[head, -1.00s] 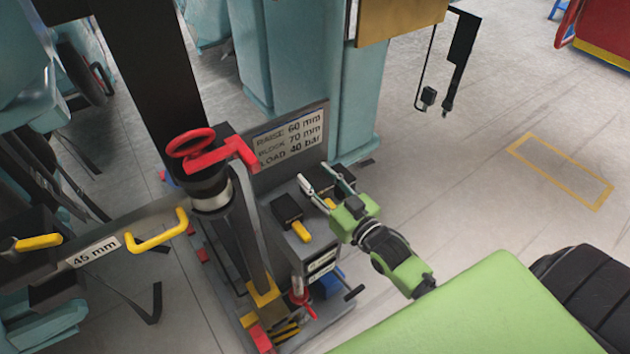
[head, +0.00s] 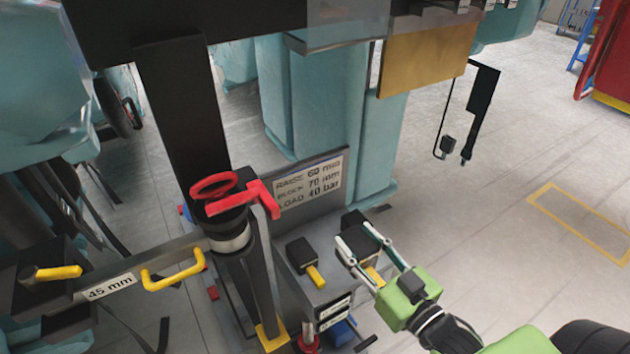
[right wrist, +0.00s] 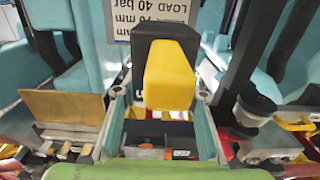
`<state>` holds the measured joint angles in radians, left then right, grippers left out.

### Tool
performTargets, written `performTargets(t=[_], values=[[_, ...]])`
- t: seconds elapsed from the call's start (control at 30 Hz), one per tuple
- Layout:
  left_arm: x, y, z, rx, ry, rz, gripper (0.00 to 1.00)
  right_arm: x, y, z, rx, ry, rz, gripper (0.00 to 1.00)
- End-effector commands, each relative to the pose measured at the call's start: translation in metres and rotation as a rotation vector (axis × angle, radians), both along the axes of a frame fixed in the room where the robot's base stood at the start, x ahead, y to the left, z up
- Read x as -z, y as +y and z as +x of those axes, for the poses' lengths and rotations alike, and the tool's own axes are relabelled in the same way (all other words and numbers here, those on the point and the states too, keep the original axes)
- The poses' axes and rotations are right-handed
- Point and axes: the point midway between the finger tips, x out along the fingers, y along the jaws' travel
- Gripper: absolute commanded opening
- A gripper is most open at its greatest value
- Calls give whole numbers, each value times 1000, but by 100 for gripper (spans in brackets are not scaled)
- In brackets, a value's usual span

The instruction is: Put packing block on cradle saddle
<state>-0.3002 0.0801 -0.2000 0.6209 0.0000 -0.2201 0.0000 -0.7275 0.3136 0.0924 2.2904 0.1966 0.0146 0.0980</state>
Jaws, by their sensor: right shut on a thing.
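My right gripper (head: 354,236) is shut on a black packing block with a yellow handle (head: 374,275). It is over the right part of the grey cart. The right wrist view shows this block's yellow handle (right wrist: 170,75) between the two fingers, with the black body behind it. A second black block (head: 300,252) with a yellow handle stands on the cart to the left of the gripper. A third dark block with a yellow handle (head: 58,272) is at the far left. I cannot tell which part is the cradle saddle. My left gripper is not in view.
A jack with a red handwheel (head: 214,186) and red crank stands left of the cart (head: 318,297). A sign (head: 307,183) stands behind the blocks. A yellow loop handle (head: 172,278) is by the "45 mm" label (head: 109,288).

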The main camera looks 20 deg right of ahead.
Motion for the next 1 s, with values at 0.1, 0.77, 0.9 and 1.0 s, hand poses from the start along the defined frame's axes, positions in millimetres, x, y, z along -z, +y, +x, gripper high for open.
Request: performTargets(t=[0.1, 0.77, 0.9, 1.0], values=[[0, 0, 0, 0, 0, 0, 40, -4, 0, -1, 0, -7, 1, 0], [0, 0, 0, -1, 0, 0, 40, -17, 61, -48, 113, -5, 10, 0], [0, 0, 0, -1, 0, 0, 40, -22, 65, -51, 134, -6, 4, 0], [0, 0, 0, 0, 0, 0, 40, -24, 66, -52, 140, -7, 2, 0]])
